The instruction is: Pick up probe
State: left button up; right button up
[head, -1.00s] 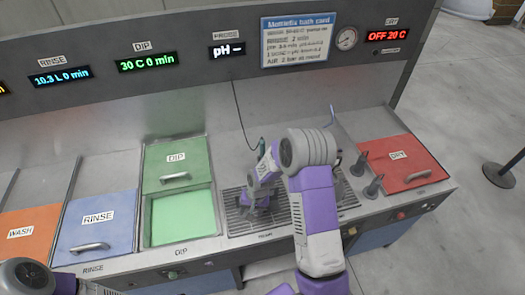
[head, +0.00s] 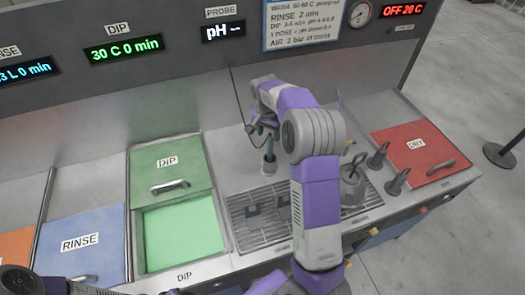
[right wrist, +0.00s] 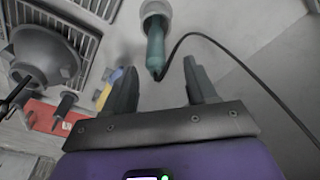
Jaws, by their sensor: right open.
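The probe (head: 269,150) is a teal stick with a dark cable, upright in a pale holder on the steel counter behind the grate. In the right wrist view the probe (right wrist: 155,48) shows ahead of the fingers, its cable curving off to the right. My right gripper (head: 257,127) is at the probe's upper end, partly hidden by its own arm. In the wrist view the right gripper (right wrist: 160,76) is open, its two fingers apart, with the probe's cable end beyond and between them. Whether they touch is not clear. Of my left arm only parts show at the bottom left.
A drain grate (head: 240,219) lies in front of the probe, with a metal vessel (head: 353,187) on its right. Upright dark pegs (head: 377,157) stand near the red DRY lid (head: 416,147). An open green DIP tank (head: 182,236) is on the left.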

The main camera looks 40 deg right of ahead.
aim_at(271, 144)
jog(key=shift+s+d+f, duration=0.15)
jog(key=shift+s+f, duration=0.3)
jog(key=f, duration=0.4)
jog(key=w+f, duration=0.1)
jog(key=f, duration=0.1)
jog(key=shift+d+f, duration=0.3)
jog(key=shift+d, duration=0.1)
grip_shut()
